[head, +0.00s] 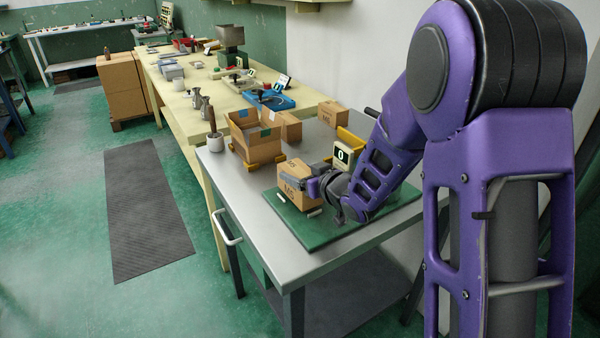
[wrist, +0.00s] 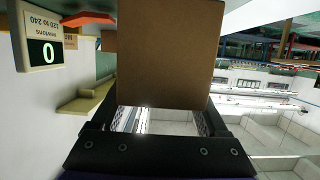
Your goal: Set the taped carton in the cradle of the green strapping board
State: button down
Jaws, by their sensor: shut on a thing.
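My gripper (head: 316,187) is shut on the taped carton (head: 293,183), a brown box with dark print, over the left part of the green strapping board (head: 375,221). I cannot tell whether the carton touches the board. Small pale pieces (head: 315,212) show on the board beside the carton; the cradle itself is mostly hidden by carton and arm. In the wrist view the carton (wrist: 158,55) is a plain brown face just beyond my gripper (wrist: 160,115). A display (head: 343,155) behind it reads 0; in the wrist view it is marked newtons, 120 to 240.
An open carton (head: 255,135) stands on a yellow base behind the board, with closed cartons (head: 332,113) near the wall. The front left of the grey tabletop (head: 240,200) is clear. A yellow bench (head: 180,110) adjoins behind.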

jog(key=shift+f, duration=0.75)
dwell(0.7)
jog(key=shift+c, duration=0.2)
grip_release()
jog(key=shift+o, duration=0.2)
jog(key=shift+f, duration=0.15)
jog(key=shift+s, duration=0.1)
